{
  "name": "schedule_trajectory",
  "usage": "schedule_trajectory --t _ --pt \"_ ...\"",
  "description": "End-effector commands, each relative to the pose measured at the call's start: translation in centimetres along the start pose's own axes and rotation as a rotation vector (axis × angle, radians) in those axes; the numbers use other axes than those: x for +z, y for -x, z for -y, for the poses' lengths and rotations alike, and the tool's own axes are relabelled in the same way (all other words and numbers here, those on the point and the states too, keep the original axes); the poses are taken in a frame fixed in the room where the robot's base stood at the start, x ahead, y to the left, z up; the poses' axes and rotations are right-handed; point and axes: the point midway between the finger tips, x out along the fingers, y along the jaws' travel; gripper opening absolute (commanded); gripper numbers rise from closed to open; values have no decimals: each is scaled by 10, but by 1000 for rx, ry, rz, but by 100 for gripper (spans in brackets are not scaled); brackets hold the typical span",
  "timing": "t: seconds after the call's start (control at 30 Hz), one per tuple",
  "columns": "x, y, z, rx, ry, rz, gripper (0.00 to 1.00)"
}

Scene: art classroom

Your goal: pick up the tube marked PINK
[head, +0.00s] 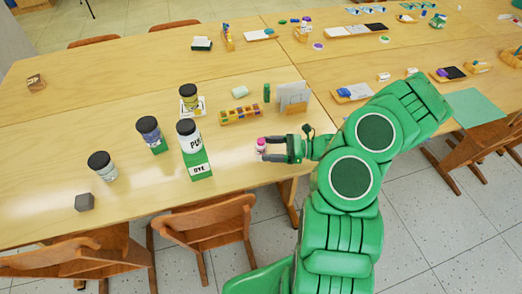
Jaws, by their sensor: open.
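A small pale tube with a pink top (261,147) is on the near table, close to its front edge. Its marking is too small to read, so I cannot tell whether it says PINK. My gripper (264,150) reaches in from the right, low over the table, with its dark fingers open and pointing left. The tube is at the fingertips, seemingly between them; I cannot tell whether they touch it. The fingers partly hide it.
Behind are a paint set (241,115), a paper holder (293,98) and a green cylinder (266,93). More jars stand farther left. A chair (209,230) is at the front edge.

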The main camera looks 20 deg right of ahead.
Motion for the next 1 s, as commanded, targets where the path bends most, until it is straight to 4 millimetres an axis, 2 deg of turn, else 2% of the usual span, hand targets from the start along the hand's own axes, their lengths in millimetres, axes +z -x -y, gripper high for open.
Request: schedule_trajectory --t 0.43,0.7,1.0 --pt "6 -47 7 1 1 0 69" --pt "5 -50 7 -1 1 -1 69" --pt "5 -50 7 0 0 0 23"
